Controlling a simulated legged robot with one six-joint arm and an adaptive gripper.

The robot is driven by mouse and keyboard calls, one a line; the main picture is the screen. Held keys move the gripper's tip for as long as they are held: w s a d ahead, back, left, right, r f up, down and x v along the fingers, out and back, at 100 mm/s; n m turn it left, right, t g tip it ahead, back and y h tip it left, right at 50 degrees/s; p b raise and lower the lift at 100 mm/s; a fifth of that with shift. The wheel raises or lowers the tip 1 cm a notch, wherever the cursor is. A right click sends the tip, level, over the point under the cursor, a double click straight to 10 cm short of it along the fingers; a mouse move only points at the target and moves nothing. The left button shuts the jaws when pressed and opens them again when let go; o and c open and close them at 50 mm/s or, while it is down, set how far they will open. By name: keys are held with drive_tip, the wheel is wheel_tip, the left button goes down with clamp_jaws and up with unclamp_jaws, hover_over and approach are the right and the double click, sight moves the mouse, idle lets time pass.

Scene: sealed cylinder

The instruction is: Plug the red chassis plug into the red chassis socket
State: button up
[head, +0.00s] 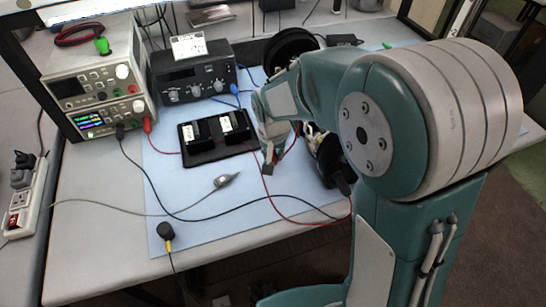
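My gripper (269,164) points down over the blue mat, just right of the black tray. It is small and partly hidden by my own arm, so I cannot tell whether it is open or shut or what it holds. A red cable (295,218) runs on the mat from beside the gripper towards the lower right. A red plug (148,124) sits at the front of the lower power supply (108,118), with a red lead running down from it. A black plug (120,130) sits beside it. I cannot make out which part is the red chassis socket.
A black tray (190,160) with two labelled black blocks stands left of the gripper. A black instrument (195,75) stands behind it. A dark device (330,155) stands right of the gripper. Black and grey cables cross the blue mat (215,232). A power strip (25,205) lies at the left.

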clamp_jaws()
drive_tip(key=shift+r, duration=0.65)
drive_tip(key=s+d+r, duration=0.2)
drive_tip(key=s+r, duration=0.9)
drive_tip(key=s, duration=0.2)
drive_tip(key=shift+s+d+r, duration=0.3)
drive_tip(key=shift+s+r, duration=0.1)
